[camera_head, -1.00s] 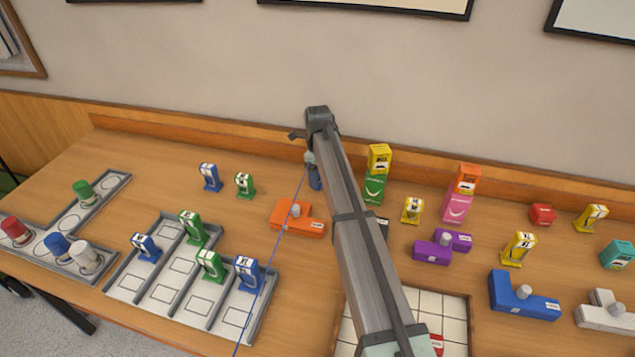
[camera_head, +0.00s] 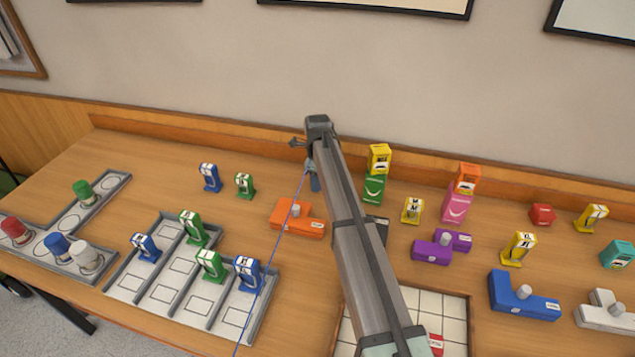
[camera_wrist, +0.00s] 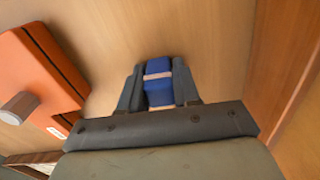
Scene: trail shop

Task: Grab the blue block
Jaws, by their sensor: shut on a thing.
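A blue block (camera_wrist: 158,68) with a pale tan band shows in the wrist view between the two dark fingers of my gripper (camera_wrist: 159,88). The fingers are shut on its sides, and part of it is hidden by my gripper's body. In the head view my gripper (camera_head: 313,178) is mostly hidden behind my arm, near the back of the table, behind and right of the orange piece. A larger blue L-shaped piece (camera_head: 525,300) with a grey knob lies at the right, apart from my gripper.
The orange piece (camera_head: 300,220) is close by and also shows in the wrist view (camera_wrist: 38,80). A green box (camera_head: 373,190) with a yellow one (camera_head: 379,158) on top stands just right of my arm. A wooden ledge (camera_head: 240,133) runs along the back.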

